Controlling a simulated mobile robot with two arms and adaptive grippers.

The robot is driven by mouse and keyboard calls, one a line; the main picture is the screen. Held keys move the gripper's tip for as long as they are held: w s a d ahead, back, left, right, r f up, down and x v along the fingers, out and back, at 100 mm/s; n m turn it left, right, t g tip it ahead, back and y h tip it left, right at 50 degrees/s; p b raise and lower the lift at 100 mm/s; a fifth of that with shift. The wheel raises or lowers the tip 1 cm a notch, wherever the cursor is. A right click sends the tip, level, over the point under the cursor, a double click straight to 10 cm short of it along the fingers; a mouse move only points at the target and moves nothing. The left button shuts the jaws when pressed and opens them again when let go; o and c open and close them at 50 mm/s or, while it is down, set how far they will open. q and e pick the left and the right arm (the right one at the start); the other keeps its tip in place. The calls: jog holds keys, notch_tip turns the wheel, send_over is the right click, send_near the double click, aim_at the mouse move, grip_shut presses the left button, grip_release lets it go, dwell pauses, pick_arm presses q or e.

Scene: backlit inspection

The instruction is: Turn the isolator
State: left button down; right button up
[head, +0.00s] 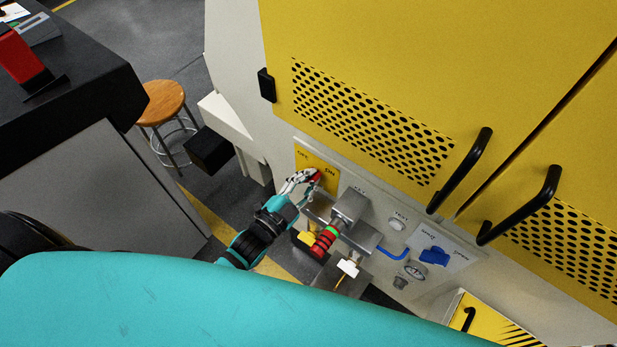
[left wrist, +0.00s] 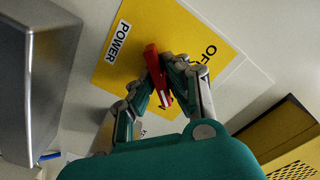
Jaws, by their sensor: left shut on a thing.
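The isolator is a red handle (left wrist: 155,72) on a yellow plate (head: 303,157) fixed to the machine's pale front panel. The plate also shows in the left wrist view (left wrist: 180,30), with the words POWER and OFF readable. My left gripper (head: 314,178) is at the plate, its fingers shut on the red handle. In the left wrist view the two fingers (left wrist: 163,82) close on either side of the handle, partly hiding it. The handle's exact angle is hard to read. My right gripper is not in view.
Black door handles (head: 460,170) stick out above. A stool (head: 163,102) and dark-topped bench (head: 80,95) stand left.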

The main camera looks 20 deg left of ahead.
pick_arm(q)
jog(key=shift+m, duration=0.5)
jog(key=c, duration=1.4)
grip_release()
jog(key=v, duration=1.2)
